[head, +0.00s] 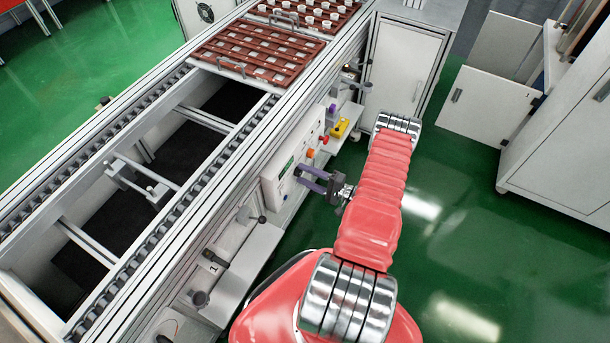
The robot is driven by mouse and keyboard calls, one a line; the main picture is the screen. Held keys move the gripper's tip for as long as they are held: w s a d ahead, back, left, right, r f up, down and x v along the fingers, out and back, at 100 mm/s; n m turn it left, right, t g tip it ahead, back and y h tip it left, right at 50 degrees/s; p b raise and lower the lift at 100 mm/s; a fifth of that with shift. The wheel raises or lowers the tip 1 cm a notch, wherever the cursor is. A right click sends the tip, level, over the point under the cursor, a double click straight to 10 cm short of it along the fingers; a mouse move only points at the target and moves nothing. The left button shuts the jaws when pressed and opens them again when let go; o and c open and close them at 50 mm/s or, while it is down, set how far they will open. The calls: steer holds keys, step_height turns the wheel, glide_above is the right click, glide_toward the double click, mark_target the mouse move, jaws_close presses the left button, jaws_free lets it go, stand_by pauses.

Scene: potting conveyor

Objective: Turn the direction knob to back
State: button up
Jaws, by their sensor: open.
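A white control panel (275,180) is mounted on the side of the conveyor, left of my arm. It carries a green display area and an orange-red round control (310,153), with another small red control (324,139) farther along. My gripper (299,176) has two purple fingers, open and apart, pointing left at the panel's lower face. The fingertips are close to the panel; I cannot tell whether they touch it. I cannot make out the direction knob or its setting; it is too small or hidden by the fingers.
The roller conveyor (187,205) runs along the left, with brown trays (258,50) at its far end. A yellow object (340,127) sits on the side ledge beyond the panel. White cabinets (405,65) stand behind.

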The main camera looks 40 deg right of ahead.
steer(key=v, duration=1.3)
steer(key=shift+s, duration=0.2)
stand_by(0.3)
